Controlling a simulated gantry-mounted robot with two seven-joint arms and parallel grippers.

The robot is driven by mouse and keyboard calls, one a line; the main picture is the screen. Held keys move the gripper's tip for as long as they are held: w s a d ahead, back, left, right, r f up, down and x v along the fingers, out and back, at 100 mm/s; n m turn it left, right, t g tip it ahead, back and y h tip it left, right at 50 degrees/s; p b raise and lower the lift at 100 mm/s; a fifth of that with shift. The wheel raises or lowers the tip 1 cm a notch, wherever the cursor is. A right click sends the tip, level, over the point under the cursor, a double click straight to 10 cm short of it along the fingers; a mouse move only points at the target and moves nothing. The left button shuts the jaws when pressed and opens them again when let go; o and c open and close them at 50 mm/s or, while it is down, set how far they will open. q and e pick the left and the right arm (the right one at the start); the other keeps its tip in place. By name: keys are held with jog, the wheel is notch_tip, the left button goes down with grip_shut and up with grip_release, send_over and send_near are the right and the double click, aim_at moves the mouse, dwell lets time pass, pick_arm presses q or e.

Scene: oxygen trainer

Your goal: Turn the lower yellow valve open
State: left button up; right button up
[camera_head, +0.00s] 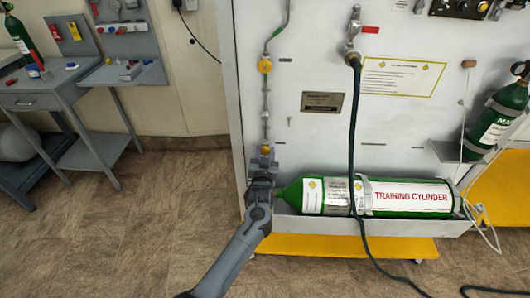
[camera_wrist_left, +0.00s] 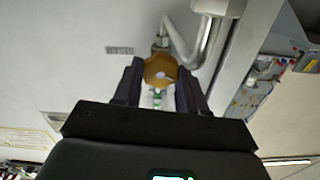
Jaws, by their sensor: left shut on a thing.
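The lower yellow valve (camera_wrist_left: 160,69) is a rounded yellow-brown knob with a light centre, on a metal pipe. In the left wrist view it sits between the two dark fingers of my left gripper (camera_wrist_left: 161,78), which is shut on it. In the head view my left gripper (camera_head: 263,164) is at the lower end of the vertical pipe on the white panel. It covers most of the lower valve there, with only a little yellow showing above the fingers. How far the valve is turned cannot be told. My right gripper is in neither view.
An upper yellow valve (camera_head: 265,66) is higher on the same pipe. A green training cylinder (camera_head: 410,198) lies in a tray just right of my left gripper. A dark hose (camera_head: 352,130) hangs before the panel. A grey workbench (camera_head: 50,92) stands left; the floor between is clear.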

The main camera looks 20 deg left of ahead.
pick_arm(q)
jog(key=shift+n, duration=0.3)
jog(key=o, duration=1.1)
jog(key=shift+c, duration=0.2)
jog(key=shift+s+d+p, duration=0.15)
jog(key=shift+s+p, duration=0.35)
jog(key=p+v, duration=0.4)
jog(key=v, duration=0.6)
jog(key=shift+p, duration=0.4)
jog(key=shift+w, duration=0.1)
